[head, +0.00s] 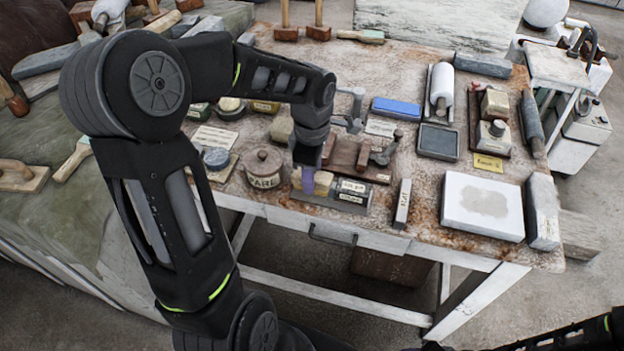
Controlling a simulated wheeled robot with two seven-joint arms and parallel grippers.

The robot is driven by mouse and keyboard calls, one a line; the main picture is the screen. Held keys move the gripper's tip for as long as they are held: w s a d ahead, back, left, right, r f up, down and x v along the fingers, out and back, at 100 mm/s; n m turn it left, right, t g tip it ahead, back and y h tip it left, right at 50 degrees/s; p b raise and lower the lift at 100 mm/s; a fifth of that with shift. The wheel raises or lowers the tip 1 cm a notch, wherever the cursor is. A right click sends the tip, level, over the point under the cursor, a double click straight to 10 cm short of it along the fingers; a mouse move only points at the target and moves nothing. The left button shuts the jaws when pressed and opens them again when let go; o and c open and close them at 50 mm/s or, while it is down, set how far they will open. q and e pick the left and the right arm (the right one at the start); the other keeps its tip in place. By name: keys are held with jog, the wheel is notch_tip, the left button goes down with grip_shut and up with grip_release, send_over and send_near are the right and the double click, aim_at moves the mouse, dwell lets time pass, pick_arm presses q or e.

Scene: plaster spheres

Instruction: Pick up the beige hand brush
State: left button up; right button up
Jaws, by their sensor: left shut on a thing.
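My left gripper (307,170) reaches down over the front of the worktable. It is shut on a small purple block (308,183), as far as I can make out; the dark fingers partly hide it. The block is at the left end of a grey divided tray (330,204), beside a yellow block (323,182). A beige brush (74,160) with a pale handle lies on the green-grey cloth at the far left, well away from my left gripper. I cannot tell for sure whether this is the beige hand brush. My right gripper is out of view.
A lidded brown jar (263,169) stands close left of the gripper. A wooden rack (360,160) is just behind it. A white slab (482,206) lies at the table's right front. My left arm hides part of the left side.

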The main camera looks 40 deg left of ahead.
pick_arm(q)
grip_shut()
notch_tip(320, 180, up, 10)
jog(key=shift+r+b, duration=0.1)
jog(key=shift+b, duration=0.35)
dwell(0.6)
jog(key=shift+o, duration=0.6)
grip_release()
jog(key=c, duration=0.7)
